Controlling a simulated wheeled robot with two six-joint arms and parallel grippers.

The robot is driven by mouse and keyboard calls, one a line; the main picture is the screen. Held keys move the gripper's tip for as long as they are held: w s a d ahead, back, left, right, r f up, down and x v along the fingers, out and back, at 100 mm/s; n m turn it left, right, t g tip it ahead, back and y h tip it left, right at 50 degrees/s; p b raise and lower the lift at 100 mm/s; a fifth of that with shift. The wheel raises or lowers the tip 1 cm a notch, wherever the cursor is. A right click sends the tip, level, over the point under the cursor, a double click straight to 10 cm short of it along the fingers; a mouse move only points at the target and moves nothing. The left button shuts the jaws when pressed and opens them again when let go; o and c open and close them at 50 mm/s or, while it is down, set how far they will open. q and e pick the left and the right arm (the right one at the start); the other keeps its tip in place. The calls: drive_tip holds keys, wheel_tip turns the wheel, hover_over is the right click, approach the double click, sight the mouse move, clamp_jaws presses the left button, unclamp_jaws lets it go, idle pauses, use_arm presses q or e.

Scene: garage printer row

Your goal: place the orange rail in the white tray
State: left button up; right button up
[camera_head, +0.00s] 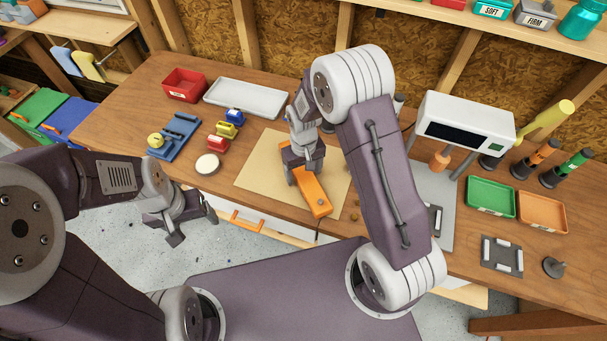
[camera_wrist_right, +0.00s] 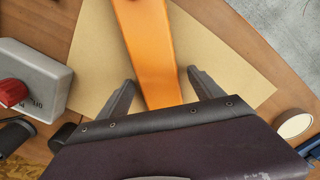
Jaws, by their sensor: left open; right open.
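The orange rail (camera_head: 314,194) lies on a tan mat (camera_head: 257,170) at the middle of the workbench. My right gripper (camera_head: 302,174) is open over the rail's far end. In the right wrist view the rail (camera_wrist_right: 148,45) runs between the two spread fingers (camera_wrist_right: 158,82), with a gap on each side. The white tray (camera_head: 247,98) lies empty at the back of the bench, left of my right arm. My left gripper (camera_head: 187,222) is open and empty, in front of the bench's front edge and away from the rail.
A red bin (camera_head: 185,85) stands left of the tray. A white device (camera_head: 465,121) and green tray (camera_head: 491,197) are at right.

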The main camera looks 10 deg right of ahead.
sight(305, 175)
drive_tip(key=shift+f, duration=0.1)
clamp_jaws()
drive_tip(key=shift+w, duration=0.1)
drive_tip(key=shift+r, duration=0.45)
drive_tip(key=r, duration=0.2)
drive_tip(key=r+b, duration=0.1)
drive_tip(key=shift+s+d+r, duration=0.2)
drive_tip(key=shift+s+r, duration=0.2)
drive_tip(key=s+d+r+b, duration=0.1)
drive_tip(key=s+d+r, duration=0.3)
drive_tip(key=s, duration=0.6)
wheel_tip(305, 175, up, 2)
drive_tip(key=shift+r, duration=0.2)
